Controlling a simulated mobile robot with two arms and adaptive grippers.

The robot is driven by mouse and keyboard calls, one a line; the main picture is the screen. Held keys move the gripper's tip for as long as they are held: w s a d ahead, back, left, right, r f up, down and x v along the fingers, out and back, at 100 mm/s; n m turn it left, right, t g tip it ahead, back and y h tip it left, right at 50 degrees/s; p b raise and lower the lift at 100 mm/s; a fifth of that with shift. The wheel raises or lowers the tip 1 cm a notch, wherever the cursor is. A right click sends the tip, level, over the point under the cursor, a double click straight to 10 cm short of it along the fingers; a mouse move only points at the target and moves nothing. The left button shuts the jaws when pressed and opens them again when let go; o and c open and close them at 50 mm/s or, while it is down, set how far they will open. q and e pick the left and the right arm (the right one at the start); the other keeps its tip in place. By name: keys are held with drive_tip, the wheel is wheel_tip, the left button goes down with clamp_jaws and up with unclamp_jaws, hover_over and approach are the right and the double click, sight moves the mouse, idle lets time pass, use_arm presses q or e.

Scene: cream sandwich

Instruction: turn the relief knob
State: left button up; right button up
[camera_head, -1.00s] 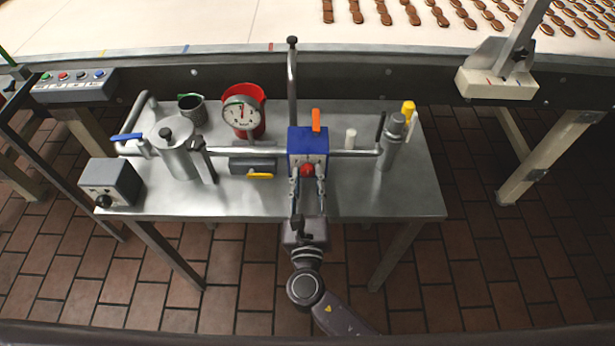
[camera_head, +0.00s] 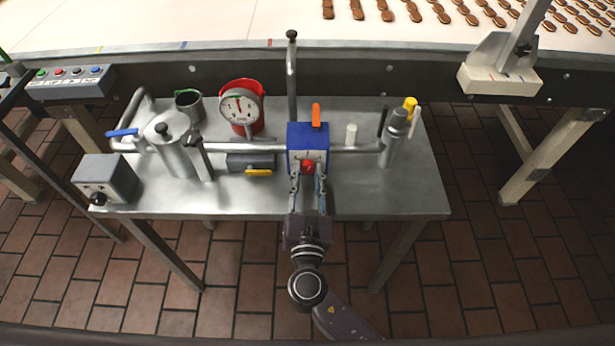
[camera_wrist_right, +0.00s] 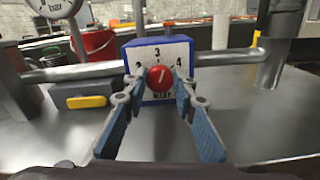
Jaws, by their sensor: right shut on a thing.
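The relief knob is a round red knob (camera_head: 308,167) on the front of a blue block (camera_head: 307,138) set in the steel pipe over the table. In the right wrist view the knob (camera_wrist_right: 160,77) has a white pointer mark and sits on a white dial plate with numbers. My right gripper (camera_head: 308,175) has come to the knob from the front. Its two blue-padded fingers (camera_wrist_right: 158,95) lie on the left and right of the knob, shut on it. My left gripper is not in view.
An orange lever (camera_head: 316,115) stands on top of the block. A pressure gauge (camera_head: 240,107) stands left, before a red bucket (camera_head: 255,89). A grey box (camera_head: 105,178) and a steel pot (camera_head: 175,152) are farther left.

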drive_tip(key=shift+m+b, duration=0.5)
drive_tip(key=shift+m, duration=0.4)
drive_tip(key=o, duration=1.2)
drive_tip(key=shift+c, duration=0.2)
drive_tip(key=shift+s, duration=0.1)
drive_tip(key=shift+s, duration=0.3)
drive_tip(key=s, duration=1.1)
drive_tip(key=shift+s, duration=0.1)
